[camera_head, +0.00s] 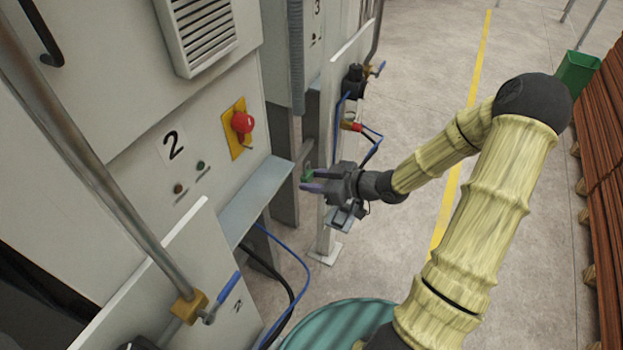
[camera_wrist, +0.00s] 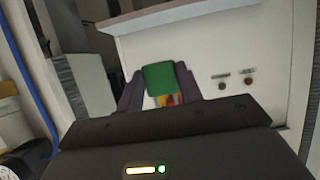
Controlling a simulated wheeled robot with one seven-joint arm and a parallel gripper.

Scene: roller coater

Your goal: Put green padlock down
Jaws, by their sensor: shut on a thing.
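In the head view my gripper is just right of the far end of a grey ledge (camera_head: 250,205) on the machine. The padlock appears apart from the ledge; its height relative to the ledge is unclear.
The machine panel carries a red emergency stop (camera_head: 242,122) on a yellow plate and two small buttons (camera_head: 180,188). A metal pipe with a blue-handled valve (camera_head: 228,287) stands at left. A teal drum (camera_head: 335,325) is below. Open floor lies right of my gripper.

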